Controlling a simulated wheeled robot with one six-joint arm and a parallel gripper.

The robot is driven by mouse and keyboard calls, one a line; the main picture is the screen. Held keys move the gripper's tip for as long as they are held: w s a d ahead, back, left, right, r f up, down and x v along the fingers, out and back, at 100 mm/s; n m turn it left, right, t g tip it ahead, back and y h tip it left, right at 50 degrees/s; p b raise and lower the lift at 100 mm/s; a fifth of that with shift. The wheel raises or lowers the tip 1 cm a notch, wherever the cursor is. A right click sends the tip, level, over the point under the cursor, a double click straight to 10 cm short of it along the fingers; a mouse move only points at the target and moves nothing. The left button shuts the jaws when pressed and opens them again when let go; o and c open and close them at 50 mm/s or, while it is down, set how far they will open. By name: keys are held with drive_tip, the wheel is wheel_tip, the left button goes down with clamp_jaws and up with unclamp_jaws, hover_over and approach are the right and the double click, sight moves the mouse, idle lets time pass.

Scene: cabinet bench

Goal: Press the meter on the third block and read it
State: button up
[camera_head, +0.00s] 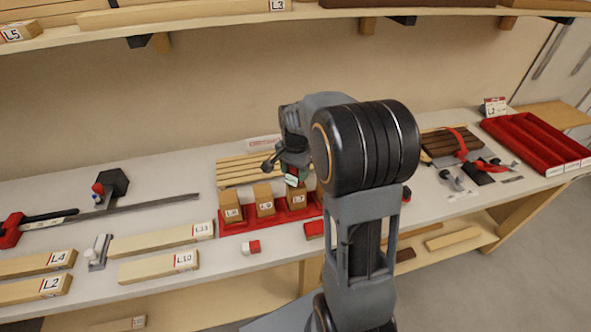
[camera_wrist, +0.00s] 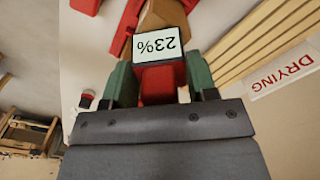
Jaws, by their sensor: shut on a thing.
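My gripper (camera_wrist: 158,78) is shut on the meter, a red body (camera_wrist: 156,84) with a pale screen between the green finger pads. The screen reads 23%, upside down in the wrist view. A brown wooden block (camera_wrist: 160,14) lies right behind the screen; whether the meter's tip touches it is hidden. In the head view my gripper (camera_head: 291,176) is just above the third block from the left (camera_head: 297,199). The first block (camera_head: 230,207) and second block (camera_head: 264,201) stand left of it in a red rack (camera_head: 235,226). My arm partly hides another block on the right.
Pale sticks (camera_head: 235,171) lie behind the rack, by a "DRYING" sign (camera_wrist: 285,76). A small red-and-white piece (camera_head: 251,248) lies in front. Labelled boards (camera_head: 160,267) lie left; dark strapped boards (camera_head: 450,142) and a red tray (camera_head: 530,140) lie right. A shelf (camera_head: 180,15) hangs above.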

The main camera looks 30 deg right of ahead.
drive_tip(key=shift+f+b, duration=0.4)
drive_tip(key=shift+f, duration=0.15)
idle(1.3)
drive_tip(key=shift+r, duration=0.1)
drive_tip(key=shift+r+p, duration=2.7)
drive_tip(key=shift+r, duration=0.8)
